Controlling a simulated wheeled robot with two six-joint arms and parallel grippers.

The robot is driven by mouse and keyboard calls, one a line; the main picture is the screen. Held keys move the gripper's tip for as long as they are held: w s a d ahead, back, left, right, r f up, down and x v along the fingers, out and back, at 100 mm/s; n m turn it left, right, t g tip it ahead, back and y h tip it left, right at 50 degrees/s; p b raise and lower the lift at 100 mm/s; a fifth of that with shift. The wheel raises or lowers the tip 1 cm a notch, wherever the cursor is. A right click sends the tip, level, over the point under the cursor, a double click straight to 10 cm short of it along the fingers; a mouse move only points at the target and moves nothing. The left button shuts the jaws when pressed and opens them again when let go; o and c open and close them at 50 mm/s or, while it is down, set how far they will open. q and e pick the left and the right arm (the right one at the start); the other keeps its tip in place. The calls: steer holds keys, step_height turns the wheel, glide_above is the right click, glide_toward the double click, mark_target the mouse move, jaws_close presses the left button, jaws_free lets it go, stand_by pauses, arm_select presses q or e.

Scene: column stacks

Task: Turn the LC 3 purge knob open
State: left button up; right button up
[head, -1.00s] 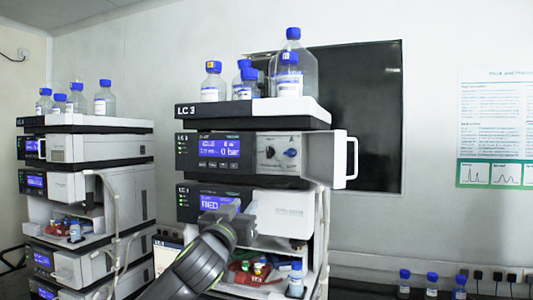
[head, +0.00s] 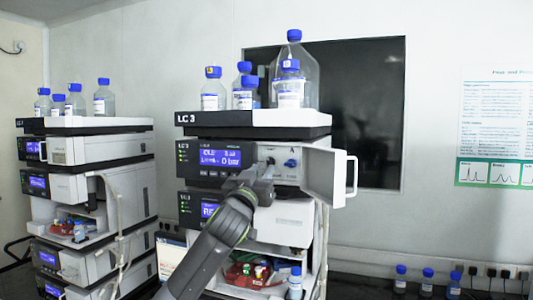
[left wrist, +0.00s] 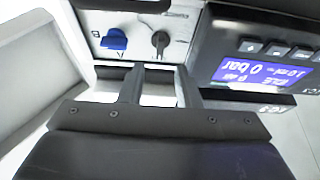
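The LC 3 stack (head: 226,118) stands in the middle of the head view. Its pump module has a lit blue display (head: 221,158) and a white door (head: 326,178) swung open to the right. Behind the door opening are a dark knob (left wrist: 160,41) and a blue knob (left wrist: 114,40); the blue one also shows in the head view (head: 291,163). I cannot tell by label which is the purge knob. My left gripper (left wrist: 160,72) is open and empty, its fingers apart just short of the panel, lined up with the dark knob. My right gripper is out of view.
Blue-capped bottles (head: 289,85) stand on top of the stack. Another stack (head: 100,160) stands at the left. The open door is close beside the knobs.

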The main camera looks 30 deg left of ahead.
mark_target(268, 160)
arm_select(q)
steer(key=shift+p+x, duration=1.1)
steer(key=shift+x, duration=1.25)
jaws_close()
